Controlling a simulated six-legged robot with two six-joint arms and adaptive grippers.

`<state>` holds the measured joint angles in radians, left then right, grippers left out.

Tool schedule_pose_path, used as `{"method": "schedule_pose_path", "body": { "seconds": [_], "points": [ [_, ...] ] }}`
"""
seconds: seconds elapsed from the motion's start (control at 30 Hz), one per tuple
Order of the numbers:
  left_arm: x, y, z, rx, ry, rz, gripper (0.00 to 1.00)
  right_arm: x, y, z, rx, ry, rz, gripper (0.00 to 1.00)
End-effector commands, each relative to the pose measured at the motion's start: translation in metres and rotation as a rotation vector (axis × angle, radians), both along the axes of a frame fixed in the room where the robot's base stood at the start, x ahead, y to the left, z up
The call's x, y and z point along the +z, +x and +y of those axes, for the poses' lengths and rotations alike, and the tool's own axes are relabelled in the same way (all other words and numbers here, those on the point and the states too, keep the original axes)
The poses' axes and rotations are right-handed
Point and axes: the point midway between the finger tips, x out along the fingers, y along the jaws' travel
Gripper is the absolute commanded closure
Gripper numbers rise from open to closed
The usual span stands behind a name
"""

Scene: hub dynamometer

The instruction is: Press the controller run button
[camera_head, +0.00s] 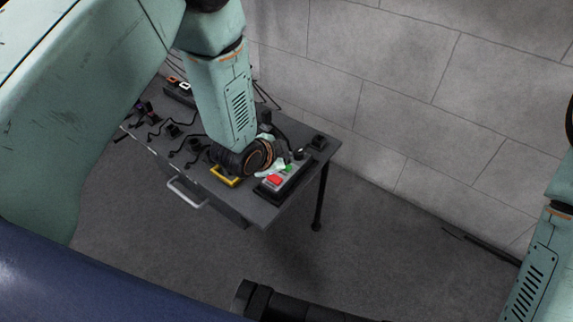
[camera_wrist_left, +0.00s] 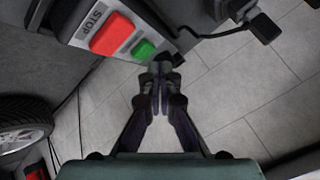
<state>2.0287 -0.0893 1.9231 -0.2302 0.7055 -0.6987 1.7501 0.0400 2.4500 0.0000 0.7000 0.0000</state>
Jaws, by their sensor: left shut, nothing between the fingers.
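The controller (camera_head: 290,186) is a dark box with a pale panel near the right end of the table. It carries a red button (camera_head: 275,180) and a green button (camera_head: 289,168). In the wrist view, the large red button (camera_wrist_left: 111,34) has the word STOP beside it, and the smaller green button (camera_wrist_left: 144,49) is to its lower right, with no readable label. My left gripper (camera_wrist_left: 160,72) is shut and empty, its fingertips just below and right of the green button in that view. I cannot tell whether they touch anything. In the head view, my left wrist partly hides the controller area. My right gripper is out of view.
A block wall (camera_head: 400,90) stands behind. A wheel (camera_wrist_left: 22,125) shows at left in the wrist view.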

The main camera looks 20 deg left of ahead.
Motion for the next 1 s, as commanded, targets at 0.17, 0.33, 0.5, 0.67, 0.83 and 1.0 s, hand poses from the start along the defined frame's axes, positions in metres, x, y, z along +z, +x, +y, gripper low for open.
{"method": "schedule_pose_path", "body": {
  "seconds": [0.17, 0.33, 0.5, 0.67, 0.83, 1.0],
  "points": [
    [0.008, 0.0, 0.0, 0.0, 0.0, 0.0, 1.0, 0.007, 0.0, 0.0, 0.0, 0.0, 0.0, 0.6],
    [0.024, 0.0, 0.0, 0.0, 0.0, 0.0, 1.0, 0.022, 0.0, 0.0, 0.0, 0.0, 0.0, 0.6],
    [0.038, 0.0, 0.0, 0.0, 0.0, 0.0, 1.0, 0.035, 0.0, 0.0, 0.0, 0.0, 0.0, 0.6],
    [0.05, 0.0, 0.0, 0.0, 0.0, 0.0, 1.0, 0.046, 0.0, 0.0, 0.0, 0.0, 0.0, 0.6],
    [0.051, 0.0, 0.0, 0.0, 0.0, 0.0, 1.0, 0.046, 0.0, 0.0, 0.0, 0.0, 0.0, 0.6],
    [0.05, 0.0, 0.0, 0.0, 0.0, 0.0, 1.0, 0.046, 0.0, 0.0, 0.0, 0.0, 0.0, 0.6]
  ]
}}
